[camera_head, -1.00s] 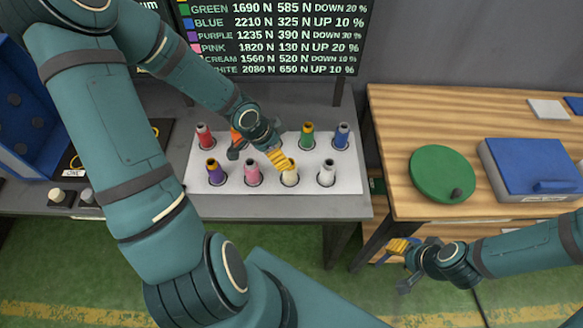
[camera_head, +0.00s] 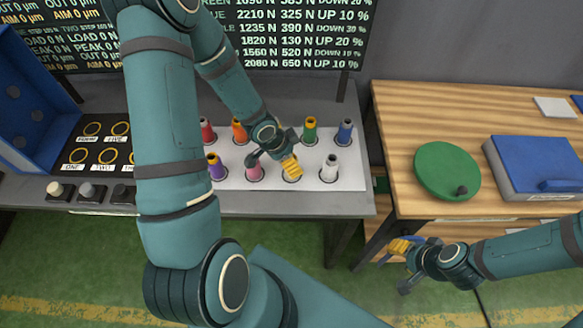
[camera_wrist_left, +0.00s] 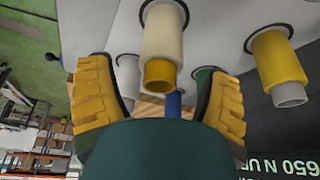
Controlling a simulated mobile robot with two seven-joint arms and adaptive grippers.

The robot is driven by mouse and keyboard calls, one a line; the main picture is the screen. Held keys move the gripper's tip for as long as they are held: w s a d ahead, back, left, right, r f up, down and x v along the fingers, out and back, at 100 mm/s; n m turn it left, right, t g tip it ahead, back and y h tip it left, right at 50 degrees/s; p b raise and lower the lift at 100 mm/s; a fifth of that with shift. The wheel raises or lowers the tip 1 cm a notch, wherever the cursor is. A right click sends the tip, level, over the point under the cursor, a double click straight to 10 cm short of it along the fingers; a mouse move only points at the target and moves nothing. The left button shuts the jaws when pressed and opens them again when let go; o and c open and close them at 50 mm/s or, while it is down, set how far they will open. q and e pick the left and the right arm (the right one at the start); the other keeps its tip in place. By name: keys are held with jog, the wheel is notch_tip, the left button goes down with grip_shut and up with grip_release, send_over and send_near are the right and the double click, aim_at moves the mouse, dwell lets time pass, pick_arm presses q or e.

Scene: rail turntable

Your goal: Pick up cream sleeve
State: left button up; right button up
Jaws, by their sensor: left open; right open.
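The cream sleeve (camera_wrist_left: 163,38) shows in the left wrist view as a cream tube with a gold end. It lies in the gap between the two yellow-padded fingers of my left gripper (camera_wrist_left: 155,78), with room on both sides. In the head view my left gripper (camera_head: 274,165) is open over the front row of the white rack (camera_head: 350,178) and mostly hides the cream sleeve. My right gripper (camera_head: 407,268) is open and empty, in front of the wooden table.
Close neighbours are the pink sleeve (camera_head: 254,173), white sleeve (camera_head: 329,168), green sleeve (camera_head: 310,131) and a yellow sleeve (camera_wrist_left: 278,62). The wooden table (camera_head: 400,150) at right holds a green disc (camera_head: 440,168) and a blue box (camera_head: 535,165).

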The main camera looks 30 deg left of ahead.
pick_arm(q)
jog(key=x, duration=0.4)
jog(key=shift+a+f+b, duration=0.1)
jog(key=shift+b, duration=0.25)
jog(key=shift+s, duration=0.1)
grip_shut()
